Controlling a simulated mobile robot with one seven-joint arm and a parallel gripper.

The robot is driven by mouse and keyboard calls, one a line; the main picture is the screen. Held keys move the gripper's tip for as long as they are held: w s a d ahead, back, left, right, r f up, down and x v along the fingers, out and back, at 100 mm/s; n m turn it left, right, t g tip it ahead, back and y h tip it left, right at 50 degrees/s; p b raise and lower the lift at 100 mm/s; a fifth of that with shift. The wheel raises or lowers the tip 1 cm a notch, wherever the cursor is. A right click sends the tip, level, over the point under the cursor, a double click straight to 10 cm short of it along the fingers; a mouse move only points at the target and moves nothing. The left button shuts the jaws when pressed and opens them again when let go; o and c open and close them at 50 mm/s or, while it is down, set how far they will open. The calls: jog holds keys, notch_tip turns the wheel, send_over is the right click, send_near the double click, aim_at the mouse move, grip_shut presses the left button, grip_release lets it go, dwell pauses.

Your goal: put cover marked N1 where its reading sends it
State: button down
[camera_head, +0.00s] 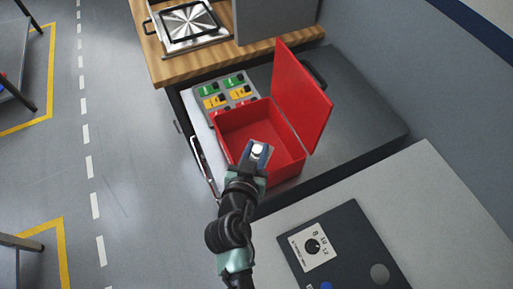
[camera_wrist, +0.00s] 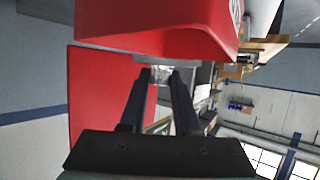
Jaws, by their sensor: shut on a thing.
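My gripper (camera_head: 257,150) is shut on a small silvery cover (camera_head: 258,151). It holds the cover over the front part of an open red box (camera_head: 287,171). In the wrist view my gripper (camera_wrist: 160,78) has both fingers against the pale metallic cover (camera_wrist: 160,72), beside the red box's wall (camera_wrist: 160,15). No N1 mark is legible on the cover. The red box's lid (camera_head: 300,95) stands open on its right side. A dark panel (camera_head: 345,245) with a white dial plate (camera_head: 314,246) lies at lower right; its reading is too small to be sure of.
Behind the red box is a grey panel with green, yellow and red parts (camera_head: 224,91). A wooden bench (camera_head: 170,68) carries a metal tray with a dark frame (camera_head: 188,24). A dark grey surface (camera_head: 360,115) right of the lid is clear. Open floor lies left.

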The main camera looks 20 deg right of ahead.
jog(key=shift+f, duration=0.1)
jog(key=shift+f+b, duration=0.3)
jog(key=shift+b, duration=0.25)
jog(key=shift+f, duration=0.2)
jog(key=c, duration=0.6)
grip_release()
